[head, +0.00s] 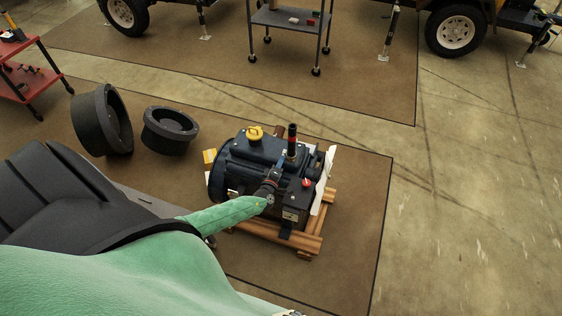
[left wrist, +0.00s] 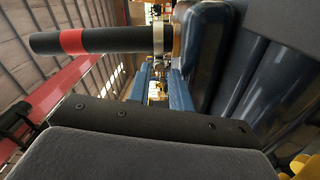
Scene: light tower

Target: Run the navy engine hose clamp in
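The navy engine (head: 240,162) sits on a wooden pallet on the brown mat. A black hose with a red band (head: 292,140) stands up from it. In the left wrist view the hose (left wrist: 110,40) runs sideways, and a metal clamp band (left wrist: 158,40) circles its end beside the navy housing (left wrist: 205,45). My left gripper (head: 279,165) is over the engine, close to the hose base. In the left wrist view its two blue fingers (left wrist: 162,90) stand apart with a gap between them, near the clamp; I see nothing held. Whether they touch the clamp is unclear. My right gripper is out of view.
The engine has a yellow cap (head: 254,132) and a red knob (head: 307,183). A red cart (head: 30,80) and a grey cart (head: 290,18) stand farther back. Floor to the right is clear.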

